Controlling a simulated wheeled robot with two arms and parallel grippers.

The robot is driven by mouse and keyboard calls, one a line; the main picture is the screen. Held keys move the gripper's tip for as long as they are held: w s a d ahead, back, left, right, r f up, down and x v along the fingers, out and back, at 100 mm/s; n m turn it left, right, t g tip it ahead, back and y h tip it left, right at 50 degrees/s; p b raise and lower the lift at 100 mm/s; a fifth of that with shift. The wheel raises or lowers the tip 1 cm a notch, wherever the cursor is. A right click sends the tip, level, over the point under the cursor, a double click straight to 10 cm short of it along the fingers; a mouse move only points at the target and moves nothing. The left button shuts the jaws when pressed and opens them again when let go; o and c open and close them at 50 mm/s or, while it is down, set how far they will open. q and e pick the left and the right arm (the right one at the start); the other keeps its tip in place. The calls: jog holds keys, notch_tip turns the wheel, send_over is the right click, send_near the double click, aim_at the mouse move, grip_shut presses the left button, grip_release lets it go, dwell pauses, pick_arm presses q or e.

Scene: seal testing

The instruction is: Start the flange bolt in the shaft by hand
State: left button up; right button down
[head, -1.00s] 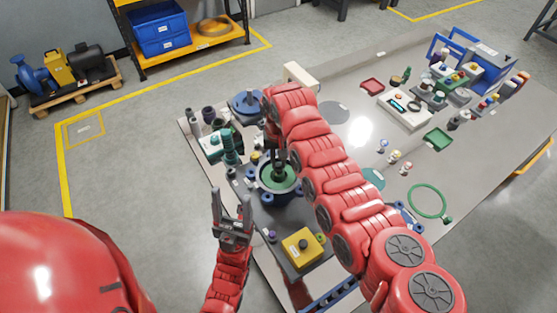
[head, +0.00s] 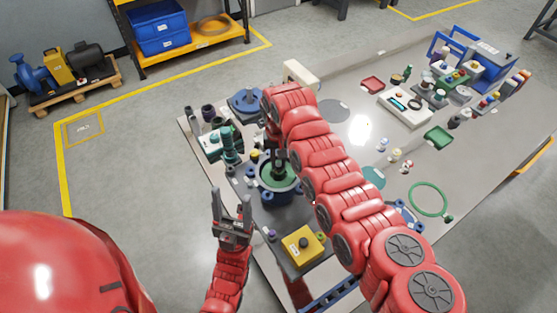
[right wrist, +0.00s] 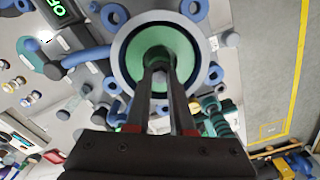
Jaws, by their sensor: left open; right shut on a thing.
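The blue round housing (head: 281,196) with a green inner face (head: 270,180) stands on the dark plate at the near left of the table. My right gripper (head: 278,170) reaches down over its middle. In the right wrist view its fingers (right wrist: 158,72) close on a small dark piece at the centre of the green face (right wrist: 182,42), which I take for the flange bolt. The fingers hide most of this piece and the shaft, so I cannot tell how deep it sits. My left gripper (head: 231,210) is open and empty, pointing up left of the plate.
A yellow box with a black button (head: 303,244) stands at the plate's near end. Teal and dark fittings (head: 228,148) stand left of the housing. A blue flanged part (head: 246,104) lies behind. A green ring (head: 429,200) lies to the right.

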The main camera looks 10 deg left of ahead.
jog(key=shift+f+b, duration=0.3)
jog(key=shift+b, duration=0.1)
dwell(0.8)
jog(key=shift+s+f+m+b, duration=0.1)
jog(key=shift+m+b, duration=0.3)
jog(key=shift+m, duration=0.3)
jog(key=shift+m+b, duration=0.5)
jog(key=shift+m, duration=0.8)
jog(key=shift+m+b, duration=0.35)
jog(key=shift+m, duration=0.25)
jog(key=shift+s+m+b, duration=0.1)
jog(key=shift+m+b, duration=0.3)
jog(key=shift+m, duration=1)
